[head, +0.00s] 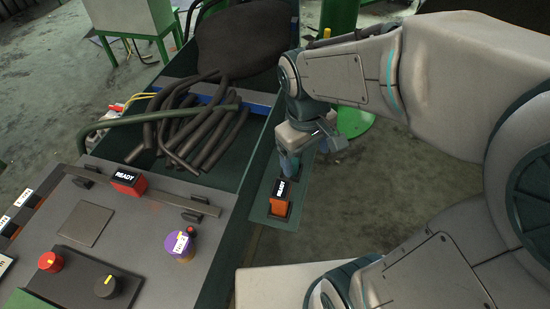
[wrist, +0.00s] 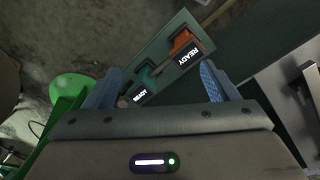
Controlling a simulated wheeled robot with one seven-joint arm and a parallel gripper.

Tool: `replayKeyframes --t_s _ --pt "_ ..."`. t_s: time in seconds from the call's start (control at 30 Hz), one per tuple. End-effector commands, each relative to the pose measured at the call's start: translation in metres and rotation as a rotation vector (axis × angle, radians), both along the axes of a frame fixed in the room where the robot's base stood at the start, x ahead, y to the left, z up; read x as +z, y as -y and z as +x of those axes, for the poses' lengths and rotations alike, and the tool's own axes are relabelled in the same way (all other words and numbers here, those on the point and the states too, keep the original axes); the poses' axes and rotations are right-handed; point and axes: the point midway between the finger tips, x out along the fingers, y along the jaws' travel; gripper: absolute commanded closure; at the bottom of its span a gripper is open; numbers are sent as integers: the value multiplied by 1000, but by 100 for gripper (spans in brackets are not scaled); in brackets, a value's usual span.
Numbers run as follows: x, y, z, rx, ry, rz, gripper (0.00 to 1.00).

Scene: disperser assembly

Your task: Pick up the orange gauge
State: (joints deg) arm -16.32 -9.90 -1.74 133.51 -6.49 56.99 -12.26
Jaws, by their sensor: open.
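The orange gauge (head: 280,207), with a black READY label on it, sits on a narrow green shelf to the right of the control panel. It also shows in the wrist view (wrist: 183,42), upper right of centre. My gripper (head: 291,165) is just behind the gauge in the head view, pointing down. In the wrist view my gripper (wrist: 160,76) has its blue fingers spread apart with nothing clasped. The orange gauge lies ahead of the right finger, not between the fingers. A teal gauge (wrist: 145,78) with its own label shows between the fingers.
The green shelf (head: 262,215) holds the gauges. On the control panel (head: 150,215) stand a red READY gauge (head: 129,182), a purple gauge (head: 179,244) and knobs. Dark hoses (head: 190,125) lie in the bin behind. Open floor is right of the shelf.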

Motion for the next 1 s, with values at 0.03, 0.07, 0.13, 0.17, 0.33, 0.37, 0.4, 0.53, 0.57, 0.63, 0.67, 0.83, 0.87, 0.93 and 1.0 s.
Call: replayKeyframes --t_s 0.03,0.07,0.13,0.17,0.33,0.37,0.4,0.53,0.57,0.63,0.67,0.83,0.87,0.93,1.0 --pt "-4 -15 7 104 -49 -32 20" --pt "-6 -23 10 161 -75 -50 20" --pt "-14 -39 17 288 -130 -91 20" --pt "-17 -46 19 336 -152 -107 20" --pt "-33 -76 27 555 -249 -186 20" --pt "-35 -80 28 580 -261 -195 20" --pt "-38 -84 28 608 -274 -206 20" --pt "-45 -90 29 662 -299 -228 20" --pt "-48 -90 29 668 -302 -229 20" --pt "-57 -87 28 672 -305 -232 20" --pt "-62 -85 27 672 -307 -233 20" --pt "-94 -72 21 669 -306 -230 20" --pt "-99 -70 20 668 -307 -230 20" --pt "-109 -66 20 667 -305 -231 20" --pt "-116 -63 18 668 -303 -230 20"
